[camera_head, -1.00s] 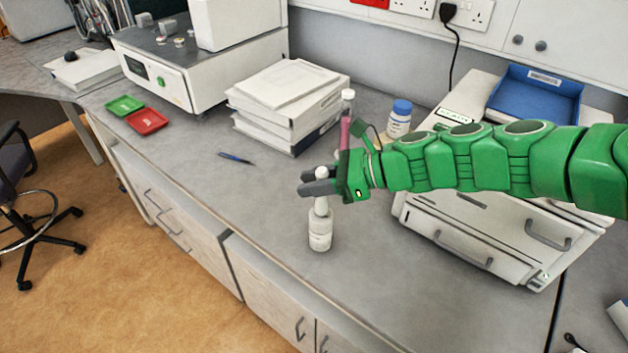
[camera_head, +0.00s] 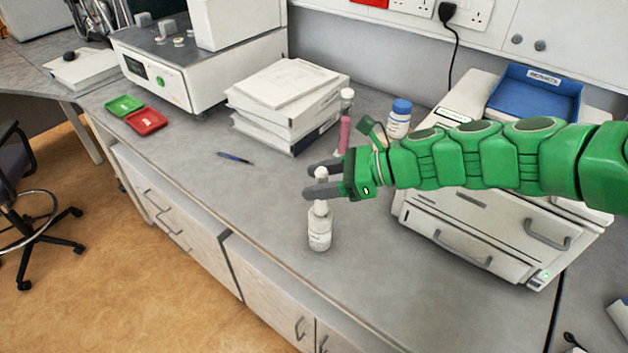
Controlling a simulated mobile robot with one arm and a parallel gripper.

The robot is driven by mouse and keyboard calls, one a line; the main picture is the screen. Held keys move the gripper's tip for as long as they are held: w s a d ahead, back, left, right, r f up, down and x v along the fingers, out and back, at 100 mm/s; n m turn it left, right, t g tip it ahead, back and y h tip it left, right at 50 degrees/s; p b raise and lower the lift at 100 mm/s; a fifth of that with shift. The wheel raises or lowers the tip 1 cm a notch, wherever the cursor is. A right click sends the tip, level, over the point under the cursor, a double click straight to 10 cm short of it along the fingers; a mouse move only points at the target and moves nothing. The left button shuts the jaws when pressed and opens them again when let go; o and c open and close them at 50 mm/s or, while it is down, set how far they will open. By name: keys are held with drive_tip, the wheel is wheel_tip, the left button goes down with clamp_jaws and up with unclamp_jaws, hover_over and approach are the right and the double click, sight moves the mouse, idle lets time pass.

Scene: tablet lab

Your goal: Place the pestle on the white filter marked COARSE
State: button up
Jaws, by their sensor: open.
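A white pestle (camera_head: 321,174) with a rounded knob stands upright, its lower end at the top of a white, bottle-shaped piece with a small label (camera_head: 320,232). This white piece appears to be the filter; its print is too small to read. My gripper (camera_head: 316,180) is open, with one dark finger on the far side of the pestle and one on the near side. The near finger hides the pestle's middle. Whether either finger touches the pestle, I cannot tell.
A pink tube (camera_head: 344,134) and a blue-capped bottle (camera_head: 399,119) stand behind my gripper. A stack of boxes and papers (camera_head: 285,105) is at the back. A pen (camera_head: 236,158), red tray (camera_head: 146,122) and green tray (camera_head: 124,106) lie left.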

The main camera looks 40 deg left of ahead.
drive_tip(key=v, duration=1)
drive_tip(key=shift+w+d, duration=0.2)
drive_tip(key=shift+d, duration=0.05)
